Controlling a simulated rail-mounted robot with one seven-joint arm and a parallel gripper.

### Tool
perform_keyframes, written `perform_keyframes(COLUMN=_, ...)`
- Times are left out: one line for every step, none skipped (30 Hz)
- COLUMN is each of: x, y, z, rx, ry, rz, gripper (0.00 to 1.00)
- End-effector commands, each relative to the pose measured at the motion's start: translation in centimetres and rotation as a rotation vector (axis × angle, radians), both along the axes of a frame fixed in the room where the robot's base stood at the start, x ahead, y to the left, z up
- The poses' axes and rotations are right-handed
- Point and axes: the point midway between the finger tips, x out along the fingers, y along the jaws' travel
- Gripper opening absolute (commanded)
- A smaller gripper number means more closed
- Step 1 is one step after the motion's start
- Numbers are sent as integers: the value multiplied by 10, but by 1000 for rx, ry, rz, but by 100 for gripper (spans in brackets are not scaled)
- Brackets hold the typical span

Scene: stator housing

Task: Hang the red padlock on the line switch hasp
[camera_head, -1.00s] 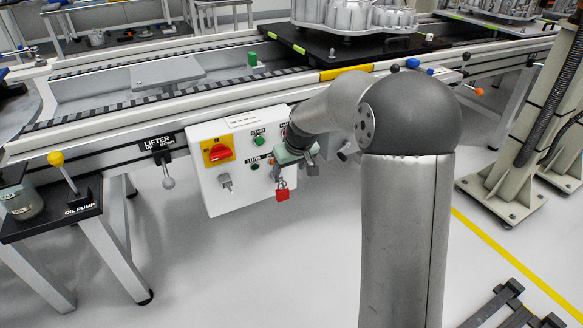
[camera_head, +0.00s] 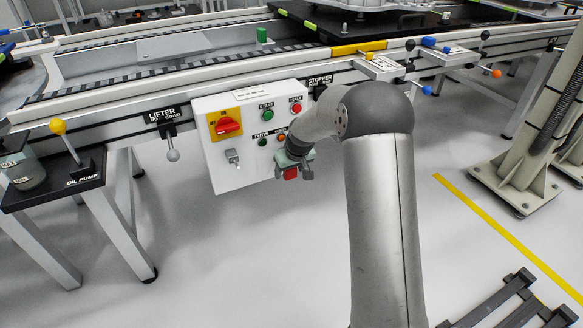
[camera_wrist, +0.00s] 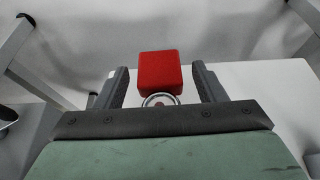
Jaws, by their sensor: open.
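The red padlock (camera_head: 291,173) is by the lower right of the white control box, mostly hidden by my gripper (camera_head: 294,165). In the wrist view the padlock (camera_wrist: 160,70) lies between the two fingers of my gripper (camera_wrist: 160,82), with a gap on each side. Its metal shackle (camera_wrist: 160,99) points towards the palm; what it hangs on is hidden. My gripper is open. On the box is a red rotary switch on a yellow plate (camera_head: 227,124). A small grey metal fitting (camera_head: 233,157), perhaps the hasp, sits below it.
The white control box (camera_head: 219,168) also carries a green button (camera_head: 268,115) and a red button (camera_head: 296,109). A lifter lever (camera_head: 172,154) stands left of it. The conveyor rail runs above. The floor below the box is clear.

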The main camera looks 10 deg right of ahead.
Motion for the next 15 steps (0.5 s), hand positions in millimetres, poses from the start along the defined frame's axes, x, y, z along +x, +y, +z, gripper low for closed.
perform_keyframes(x=0, y=0, z=0, rx=0, ry=0, rz=0, gripper=64)
perform_keyframes(x=0, y=0, z=0, rx=0, ry=0, rz=0, gripper=64)
perform_keyframes(x=0, y=0, z=0, rx=0, ry=0, rz=0, gripper=64)
perform_keyframes(x=0, y=0, z=0, rx=0, ry=0, rz=0, gripper=64)
perform_keyframes(x=0, y=0, z=0, rx=0, ry=0, rz=0, gripper=64)
perform_keyframes(x=0, y=0, z=0, rx=0, ry=0, rz=0, gripper=64)
perform_keyframes(x=0, y=0, z=0, rx=0, ry=0, rz=0, gripper=61)
perform_keyframes(x=0, y=0, z=0, rx=0, ry=0, rz=0, gripper=52)
perform_keyframes(x=0, y=0, z=0, rx=0, ry=0, rz=0, gripper=41)
perform_keyframes(x=0, y=0, z=0, rx=0, ry=0, rz=0, gripper=33)
perform_keyframes(x=0, y=0, z=0, rx=0, ry=0, rz=0, gripper=25)
perform_keyframes(x=0, y=0, z=0, rx=0, ry=0, rz=0, gripper=14)
perform_keyframes(x=0, y=0, z=0, rx=0, ry=0, rz=0, gripper=13)
perform_keyframes(x=0, y=0, z=0, rx=0, ry=0, rz=0, gripper=13)
perform_keyframes(x=0, y=0, z=0, rx=0, ry=0, rz=0, gripper=13)
